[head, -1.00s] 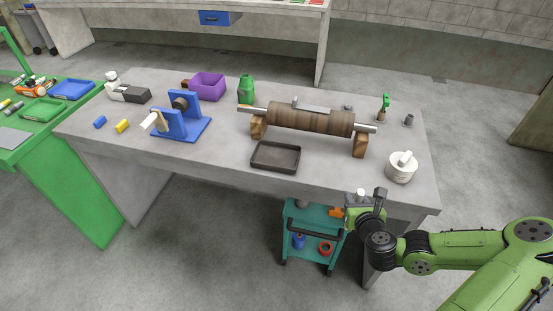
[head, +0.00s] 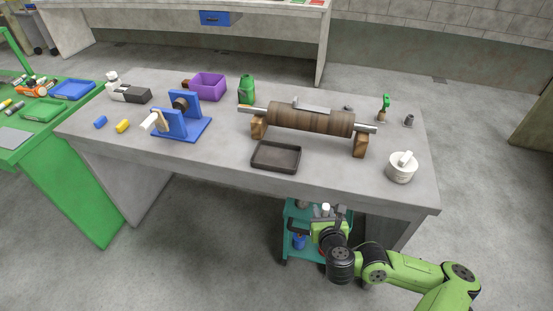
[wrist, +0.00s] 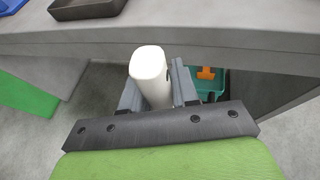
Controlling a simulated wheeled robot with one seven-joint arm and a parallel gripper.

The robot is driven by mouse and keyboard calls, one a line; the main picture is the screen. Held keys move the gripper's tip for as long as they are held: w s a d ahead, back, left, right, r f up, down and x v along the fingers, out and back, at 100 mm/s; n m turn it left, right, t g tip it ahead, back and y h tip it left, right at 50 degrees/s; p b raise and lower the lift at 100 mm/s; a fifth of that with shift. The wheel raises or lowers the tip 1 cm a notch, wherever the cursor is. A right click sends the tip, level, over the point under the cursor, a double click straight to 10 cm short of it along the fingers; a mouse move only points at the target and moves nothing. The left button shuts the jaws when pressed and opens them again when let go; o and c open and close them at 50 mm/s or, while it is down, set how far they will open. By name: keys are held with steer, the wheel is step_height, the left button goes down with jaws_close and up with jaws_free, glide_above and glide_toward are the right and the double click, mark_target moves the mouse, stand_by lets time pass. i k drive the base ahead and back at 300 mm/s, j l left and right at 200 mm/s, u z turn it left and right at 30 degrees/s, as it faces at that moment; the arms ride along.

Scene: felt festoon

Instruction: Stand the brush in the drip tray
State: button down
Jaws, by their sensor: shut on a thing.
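The drip tray (head: 258,163) is a shallow dark rectangular tray lying flat near the front edge of the grey table. Its corner shows at the top left of the wrist view (wrist: 88,10). My gripper (head: 331,217) is in front of the table's front edge, below and to the right of the tray. It is shut on a white rounded piece (wrist: 150,68), which appears to be the brush's handle, pointing up between the fingers. It also shows as a small white tip in the head view (head: 326,208). The brush's lower part is hidden by my gripper.
A brown roller (head: 310,118) on wooden blocks lies behind the tray. A white pot (head: 401,174) stands at the right, a blue stand (head: 183,130) at the left. A teal cart (head: 291,248) is under the table edge, partly behind my gripper.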

mark_target(276, 158)
steer(key=i+j, duration=0.1)
steer(key=j, duration=0.35)
steer(key=i+j, duration=0.1)
steer(key=j, duration=0.3)
steer(key=i+j, duration=0.1)
steer(key=j, duration=0.35)
steer(key=i+j, duration=0.1)
steer(key=j, duration=0.35)
steer(key=i+j, duration=0.1)
steer(key=j, duration=0.35)
